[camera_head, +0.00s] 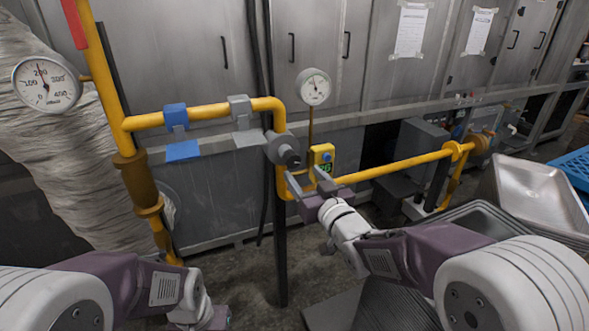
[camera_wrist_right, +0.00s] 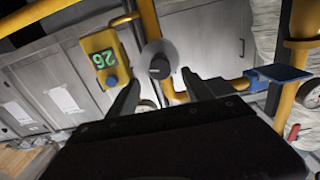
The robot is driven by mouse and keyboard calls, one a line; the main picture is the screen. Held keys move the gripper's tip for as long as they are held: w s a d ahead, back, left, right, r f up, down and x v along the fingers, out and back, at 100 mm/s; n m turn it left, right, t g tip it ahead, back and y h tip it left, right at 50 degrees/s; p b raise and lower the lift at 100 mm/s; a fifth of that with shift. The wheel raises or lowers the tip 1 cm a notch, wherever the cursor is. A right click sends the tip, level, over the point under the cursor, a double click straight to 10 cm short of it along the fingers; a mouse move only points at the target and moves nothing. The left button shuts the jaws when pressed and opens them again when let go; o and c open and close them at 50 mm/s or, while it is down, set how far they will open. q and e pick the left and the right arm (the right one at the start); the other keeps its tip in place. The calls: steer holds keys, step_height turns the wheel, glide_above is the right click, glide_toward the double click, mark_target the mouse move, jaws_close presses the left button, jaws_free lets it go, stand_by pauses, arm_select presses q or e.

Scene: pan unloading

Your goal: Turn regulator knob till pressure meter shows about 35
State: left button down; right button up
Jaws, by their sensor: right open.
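The regulator (camera_head: 279,148) is a grey disc with a dark knob (camera_head: 291,158) at its front, on the yellow pipe in the middle of the head view. The knob (camera_wrist_right: 160,67) also shows in the right wrist view, beyond the fingertips. The yellow digital pressure meter (camera_head: 322,154) is just right of the regulator; its green display (camera_wrist_right: 104,59) appears to read 26. My right gripper (camera_head: 308,183) is open and empty, just below and in front of the knob, apart from it. My left gripper (camera_head: 216,319) is low at the bottom edge, its fingers not clearly visible.
A round dial gauge (camera_head: 313,87) stands above the meter, and a larger one (camera_head: 46,85) is at the far left. A blue valve handle (camera_head: 182,151) is left of the regulator. Metal trays (camera_head: 537,190) are at the right. Grey cabinets (camera_head: 215,60) stand behind.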

mark_target(293, 163)
steer(key=x, duration=0.6)
steer(key=shift+w+a+b, duration=0.1)
steer(key=shift+w+b, duration=0.15)
steer(key=shift+b, duration=0.05)
jaws_close()
steer(key=m, duration=0.5)
steer(key=shift+a+m, duration=0.1)
steer(key=shift+m, duration=0.3)
steer(key=m+p, duration=0.1)
steer(key=m, duration=0.3)
steer(key=shift+s+m, duration=0.1)
steer(key=shift+m, duration=0.6)
jaws_free()
